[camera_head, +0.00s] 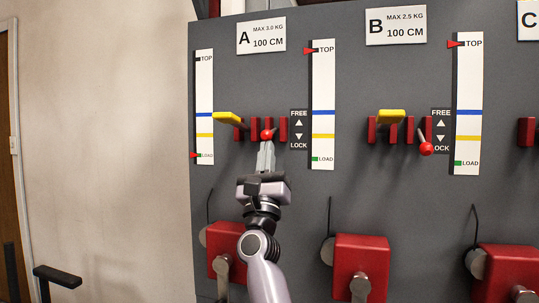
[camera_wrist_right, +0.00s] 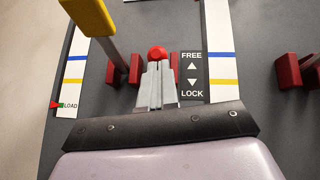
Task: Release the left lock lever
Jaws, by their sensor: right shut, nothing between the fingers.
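The left lock lever, at station A, shows as a red ball knob (camera_head: 267,134) among red brackets, beside the FREE/LOCK plate (camera_head: 299,130). Its shaft is hidden. My right gripper (camera_head: 266,147) is shut with nothing between its fingers. Its fingertips are just below the knob and look very close to it; I cannot tell if they touch. My left gripper is not in view.
A yellow handle (camera_head: 229,118) sticks out left of the knob. Station B has its own yellow handle (camera_head: 391,116) and a red-knobbed lever (camera_head: 426,148) low by LOCK. Red boxes (camera_head: 360,262) with cranks stand below. A black bar (camera_head: 57,277) is at lower left.

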